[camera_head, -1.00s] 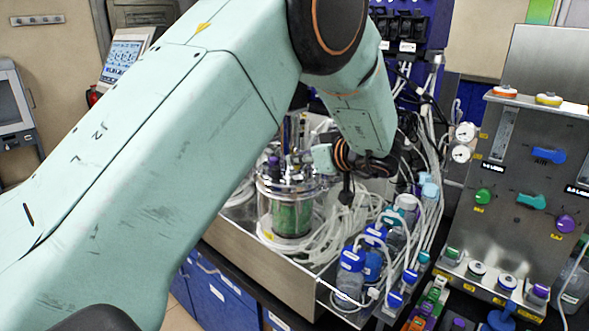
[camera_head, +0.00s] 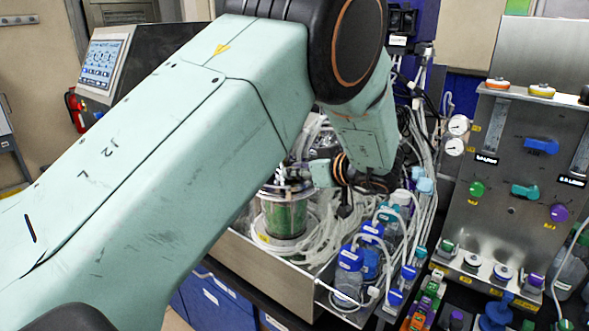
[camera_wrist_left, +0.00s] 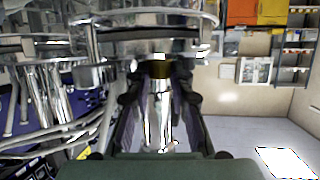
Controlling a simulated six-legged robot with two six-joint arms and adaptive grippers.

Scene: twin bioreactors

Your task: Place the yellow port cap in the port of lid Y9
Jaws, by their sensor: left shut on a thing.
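My left gripper (camera_wrist_left: 158,105) is shut in the left wrist view on a shiny metal cylinder with a dark yellowish band at its top. I take this to be the yellow port cap (camera_wrist_left: 161,70), though shadow dulls its colour. Round metal lid plates (camera_wrist_left: 150,24) fill the upper part of that view, just beyond the fingertips. In the head view, the glass vessel with green contents (camera_head: 284,216) stands in a metal tray, and my left wrist is at its lid. My arm partly covers that lid. No Y9 label or open port can be made out. My right gripper is not in view.
White tubing (camera_head: 325,238) and blue-capped bottles (camera_head: 349,273) crowd the tray (camera_head: 268,267) right of the vessel. A metal panel (camera_head: 495,235) with coloured knobs stands at the right. A screen (camera_head: 100,60) is at the back left. Open floor shows in the wrist view.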

